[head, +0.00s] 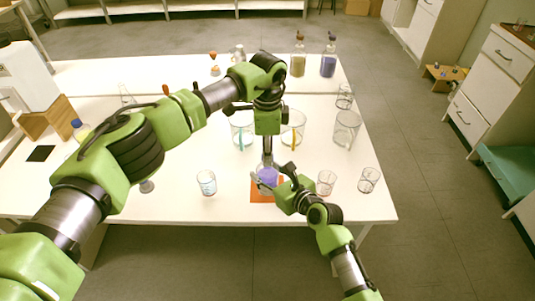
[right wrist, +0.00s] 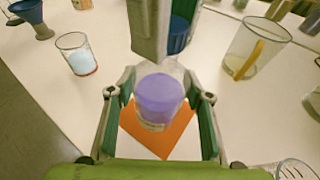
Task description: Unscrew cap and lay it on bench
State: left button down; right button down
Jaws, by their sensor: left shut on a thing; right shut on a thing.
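A clear bottle with purple liquid (head: 267,177) is over the orange mat (head: 262,196) near the bench's front edge. It also shows in the right wrist view (right wrist: 159,97), upright between my right fingers. My right gripper (head: 277,181) is shut on the bottle's body from the right. My left gripper (head: 267,158) points straight down from above and is shut at the bottle's top. I cannot tell whether the bottle's base touches the mat.
Glass beakers (head: 346,128) with coloured strips stand behind on the white bench (head: 180,168). Small glasses stand left (head: 207,183) and right (head: 326,183) of the mat. Two stoppered bottles stand at the back (head: 328,62). Bare bench lies between the left glass and the mat.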

pick_arm(q)
jog(key=shift+r, duration=0.2)
jog(key=shift+r, duration=2)
pick_arm(e)
jog(key=shift+f, duration=0.1)
jog(key=c, duration=1)
grip_release()
jog(key=shift+s, duration=0.1)
